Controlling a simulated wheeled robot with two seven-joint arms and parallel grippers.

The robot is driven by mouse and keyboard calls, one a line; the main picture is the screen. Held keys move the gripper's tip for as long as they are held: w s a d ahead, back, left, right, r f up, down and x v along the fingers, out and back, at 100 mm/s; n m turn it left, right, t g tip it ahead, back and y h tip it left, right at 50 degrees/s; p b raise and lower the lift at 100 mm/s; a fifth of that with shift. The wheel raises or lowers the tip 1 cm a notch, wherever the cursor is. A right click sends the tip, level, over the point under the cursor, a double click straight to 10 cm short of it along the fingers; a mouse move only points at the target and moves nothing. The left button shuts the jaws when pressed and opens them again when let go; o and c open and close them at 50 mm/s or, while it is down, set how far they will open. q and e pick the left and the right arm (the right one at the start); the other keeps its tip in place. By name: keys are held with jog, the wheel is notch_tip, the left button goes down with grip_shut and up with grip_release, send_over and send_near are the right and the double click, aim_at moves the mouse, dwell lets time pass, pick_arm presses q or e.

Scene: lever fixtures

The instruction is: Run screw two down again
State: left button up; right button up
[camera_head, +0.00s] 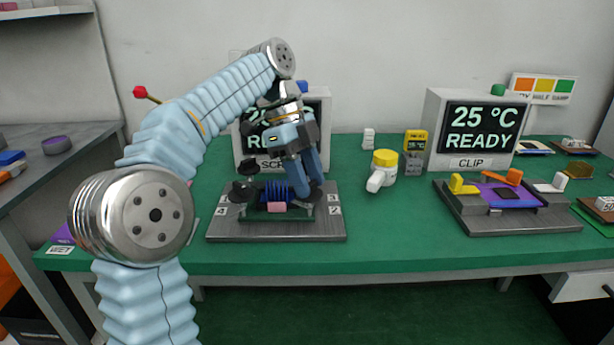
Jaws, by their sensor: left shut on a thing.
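The screw fixture (225,228) is a grey base plate on the green table, with a blue ribbed part (273,192) and a pink block (277,207) in its middle. Small number labels sit at its sides; the lower right label (334,211) reads 2. Two dark screw knobs (243,191) stand at its left. My left gripper (307,189) points down at the right side of the fixture, beside label 2, and is shut on a dark screw knob (303,198). The fingers hide most of that knob and whatever is behind it. My right gripper is out of view.
A screen behind the fixture is partly covered by my left arm. A yellow-lidded white jar (384,162) stands to the right. Further right are the clip fixture (470,219) and its screen (481,125) reading 25 °C READY.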

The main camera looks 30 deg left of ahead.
pick_arm(q)
jog(key=shift+m+g, duration=0.4)
jog(key=shift+m, duration=0.6)
jog(key=o, duration=1.1)
jog(key=shift+c, duration=0.2)
jog(key=shift+r, duration=0.1)
